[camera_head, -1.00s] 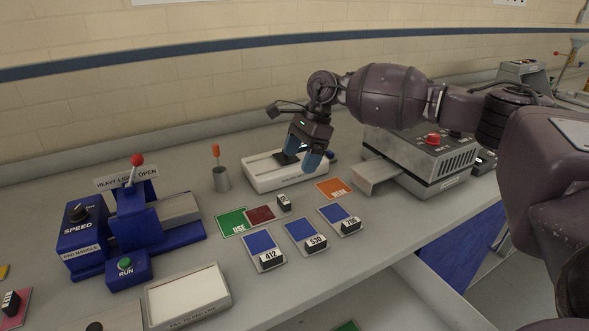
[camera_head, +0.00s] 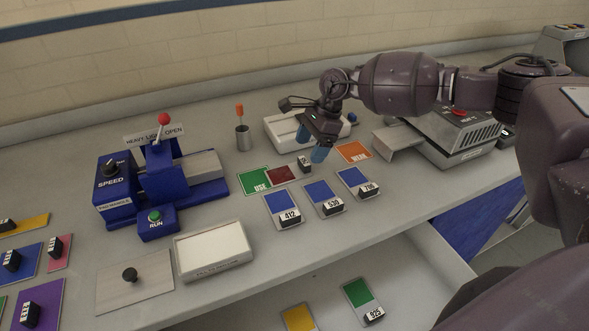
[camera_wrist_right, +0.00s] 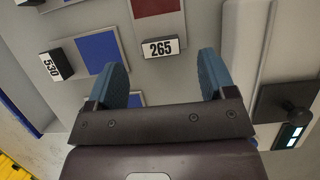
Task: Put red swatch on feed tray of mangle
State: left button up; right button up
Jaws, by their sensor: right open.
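The red swatch (camera_head: 281,174) lies on the counter beside the green USE card, with a small block numbered 265 (camera_head: 305,164) at its right end. In the right wrist view the red swatch (camera_wrist_right: 155,8) is at the top, and the 265 block (camera_wrist_right: 160,47) sits just ahead of the fingers. My right gripper (camera_head: 312,144) is open and empty, above and close to the block; its spread fingers also show in the wrist view (camera_wrist_right: 162,68). The blue pad mangle (camera_head: 165,180) stands left, with a grey feed tray (camera_head: 205,165) on its right side. My left gripper is out of view.
Swatches 412 (camera_head: 284,206), 530 (camera_head: 324,196) and a third blue one lie in front. A white-topped device (camera_head: 285,132) stands behind my gripper, a cup with an orange-handled tool (camera_head: 242,138) left of it. A white tray (camera_head: 214,248) is front left; an open drawer is below.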

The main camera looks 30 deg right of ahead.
aim_at(302, 162)
jog(key=shift+a+f, duration=0.2)
jog(key=shift+f, duration=0.1)
jog(key=x, duration=0.4)
jog(key=shift+a, duration=0.1)
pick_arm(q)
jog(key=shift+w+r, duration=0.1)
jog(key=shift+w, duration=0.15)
pick_arm(e)
jog(key=shift+c, duration=0.2)
jog(key=c, duration=0.8)
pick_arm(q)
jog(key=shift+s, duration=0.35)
